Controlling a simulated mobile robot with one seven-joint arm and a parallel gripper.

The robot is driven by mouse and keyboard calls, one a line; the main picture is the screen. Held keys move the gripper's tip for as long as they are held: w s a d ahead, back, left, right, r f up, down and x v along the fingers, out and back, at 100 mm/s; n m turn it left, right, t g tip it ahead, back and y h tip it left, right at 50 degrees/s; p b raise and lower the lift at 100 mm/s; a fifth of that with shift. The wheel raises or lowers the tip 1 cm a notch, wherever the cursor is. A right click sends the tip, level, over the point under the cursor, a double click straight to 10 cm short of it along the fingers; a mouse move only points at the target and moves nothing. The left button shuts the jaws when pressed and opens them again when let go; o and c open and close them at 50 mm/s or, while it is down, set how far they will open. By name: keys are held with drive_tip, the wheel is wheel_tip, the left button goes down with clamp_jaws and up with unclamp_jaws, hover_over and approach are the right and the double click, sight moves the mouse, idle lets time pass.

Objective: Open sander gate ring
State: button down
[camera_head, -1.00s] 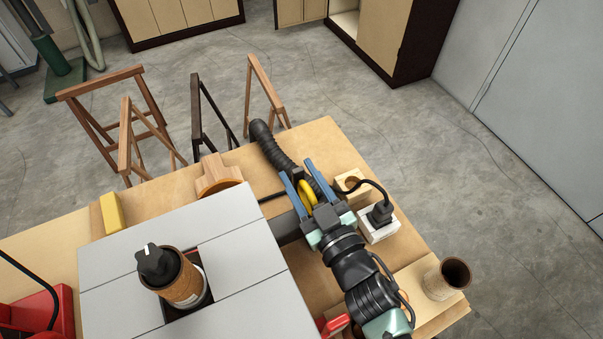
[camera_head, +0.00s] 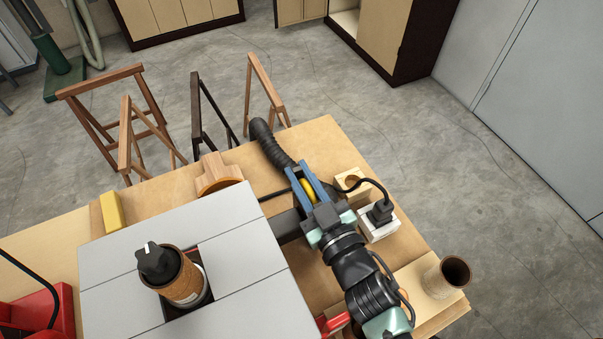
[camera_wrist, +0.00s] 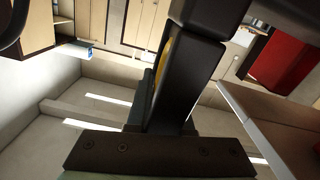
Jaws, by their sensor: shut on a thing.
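The yellow gate ring (camera_head: 308,188) is at the end of the sander's dark dust port, where the black ribbed hose (camera_head: 270,145) begins. My gripper (camera_head: 303,184) is shut on the ring, its two blue fingers on either side of it. A small piece of yellow (camera_wrist: 168,58) shows beside the dark finger in the wrist view; most of the ring is hidden there. The sander's grey table (camera_head: 240,235) has a spindle with a brown sanding sleeve (camera_head: 186,280) and a black knob (camera_head: 155,260) on top. Whether the gate is open cannot be seen.
A white socket box (camera_head: 378,224) with a black plug and a pale wooden block with a hole (camera_head: 350,186) stand close right of my gripper. A brown tube (camera_head: 447,277) stands at the front right. A yellow block (camera_head: 111,210) lies at the left.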

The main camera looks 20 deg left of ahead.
drive_tip(key=shift+r, duration=0.1)
idle(0.7)
wheel_tip(320, 180, up, 6)
drive_tip(key=p, duration=0.5)
drive_tip(key=shift+d+r, duration=0.1)
drive_tip(key=shift+r, duration=0.05)
drive_tip(key=c, duration=0.8)
unclamp_jaws()
drive_tip(key=shift+c, duration=0.2)
